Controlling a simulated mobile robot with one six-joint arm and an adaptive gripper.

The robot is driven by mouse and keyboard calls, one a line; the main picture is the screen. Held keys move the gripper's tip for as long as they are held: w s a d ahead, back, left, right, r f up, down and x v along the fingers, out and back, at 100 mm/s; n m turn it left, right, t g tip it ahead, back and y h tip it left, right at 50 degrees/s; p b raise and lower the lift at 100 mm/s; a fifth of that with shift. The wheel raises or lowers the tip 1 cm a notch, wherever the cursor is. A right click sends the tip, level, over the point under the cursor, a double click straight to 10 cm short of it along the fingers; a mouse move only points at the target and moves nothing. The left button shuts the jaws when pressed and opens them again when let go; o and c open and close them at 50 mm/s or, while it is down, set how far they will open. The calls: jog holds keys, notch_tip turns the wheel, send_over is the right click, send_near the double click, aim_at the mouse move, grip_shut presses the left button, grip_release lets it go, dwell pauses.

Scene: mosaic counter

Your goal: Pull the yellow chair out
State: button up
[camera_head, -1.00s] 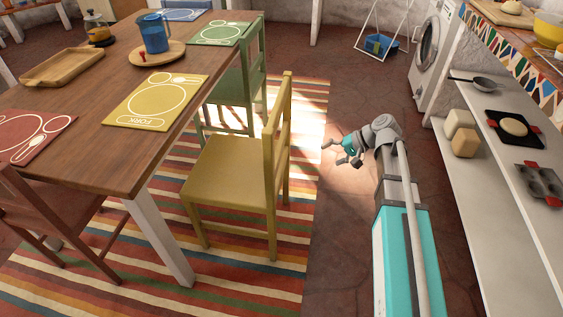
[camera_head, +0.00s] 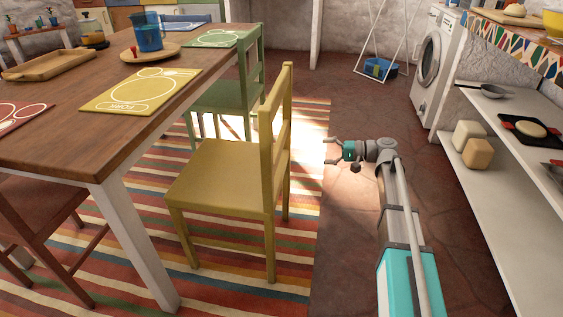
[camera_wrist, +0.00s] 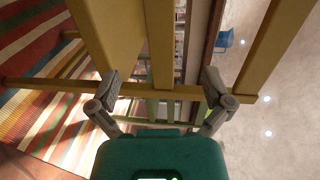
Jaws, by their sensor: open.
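The yellow chair (camera_head: 231,172) stands upright on the striped rug beside the dining table, its seat facing the table and its backrest on the right. My gripper (camera_head: 330,151) is open and empty, to the right of the backrest and apart from it in the head view. In the wrist view, the chair's backrest (camera_wrist: 160,45) fills the space ahead of my gripper (camera_wrist: 162,92). The two spread fingers sit either side of a vertical slat, near a horizontal rail. I cannot tell whether they touch the chair.
The wooden table (camera_head: 60,140) is on the left, with a green chair (camera_head: 225,98) behind the yellow one. White shelves (camera_head: 490,190) and a washing machine (camera_head: 436,62) line the right.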

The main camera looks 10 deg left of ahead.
aim_at(278, 141)
jog(key=shift+w+d+f+y+b, duration=0.15)
jog(key=shift+w+f+y+b, duration=0.55)
jog(key=shift+w+f+b, duration=0.6)
jog(key=shift+s+r, duration=0.25)
jog(key=shift+r, duration=0.1)
jog(key=a, duration=1.6)
jog(key=shift+w+a, duration=0.1)
jog(key=shift+w, duration=0.1)
jog(key=c, duration=1.3)
jog(key=shift+o, duration=0.2)
jog(key=shift+w+r, duration=0.1)
jog(key=shift+r, duration=0.15)
jog(key=shift+r+p, duration=0.95)
jog(key=shift+p, duration=0.1)
